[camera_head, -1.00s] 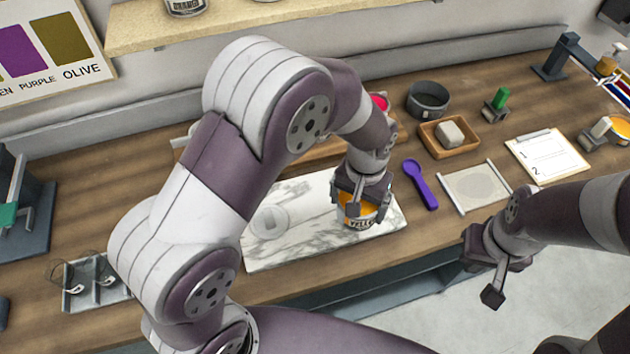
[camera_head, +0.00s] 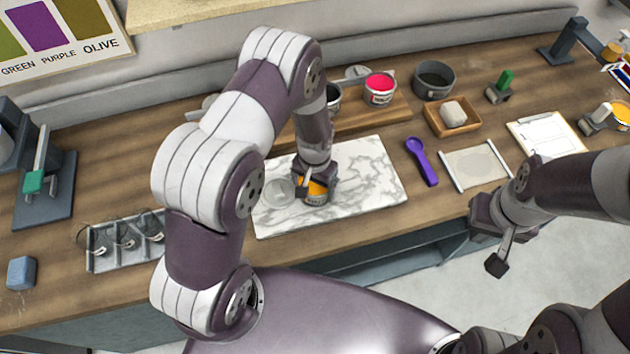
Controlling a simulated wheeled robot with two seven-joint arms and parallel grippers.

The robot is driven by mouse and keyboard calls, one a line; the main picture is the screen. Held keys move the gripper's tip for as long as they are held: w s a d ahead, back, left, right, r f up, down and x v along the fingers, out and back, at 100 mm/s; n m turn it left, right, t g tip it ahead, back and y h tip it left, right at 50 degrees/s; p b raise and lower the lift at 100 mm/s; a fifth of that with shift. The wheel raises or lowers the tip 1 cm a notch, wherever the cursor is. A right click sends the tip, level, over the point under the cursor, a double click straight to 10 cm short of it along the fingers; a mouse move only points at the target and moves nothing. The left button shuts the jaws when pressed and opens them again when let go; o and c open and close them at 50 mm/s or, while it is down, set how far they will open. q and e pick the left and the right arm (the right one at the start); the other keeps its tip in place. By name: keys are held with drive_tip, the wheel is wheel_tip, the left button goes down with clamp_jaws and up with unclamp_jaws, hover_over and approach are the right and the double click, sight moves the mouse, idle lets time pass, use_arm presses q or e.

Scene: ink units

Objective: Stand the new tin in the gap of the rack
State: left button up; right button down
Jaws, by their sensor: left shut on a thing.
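The yellow-orange tin (camera_head: 317,199) is over the white marble slab (camera_head: 368,172). My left gripper (camera_head: 314,186) is shut on it from above and hides part of it. I cannot tell whether the tin touches the slab. The wooden rack (camera_head: 393,113) runs along behind the slab. A tin with pink-red ink (camera_head: 380,88) stands on the rack, and another tin (camera_head: 333,98) beside it is partly hidden by my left arm. My arm also hides much of the rack, so its gap is not clear. My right gripper (camera_head: 492,238) hangs empty past the counter's front edge; its opening is unclear.
A round clear disc (camera_head: 279,192) lies close left of the held tin. A purple spoon (camera_head: 422,161), a wooden dish with a pale block (camera_head: 452,117) and a dark bowl (camera_head: 434,79) are to the right. A metal tray (camera_head: 125,240) is at left.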

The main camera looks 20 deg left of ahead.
use_arm(q)
drive_tip(key=shift+w, duration=0.1)
drive_tip(key=o, duration=1.1)
drive_tip(key=shift+f, duration=0.1)
drive_tip(key=shift+s, duration=0.2)
drive_tip(key=shift+r, duration=0.25)
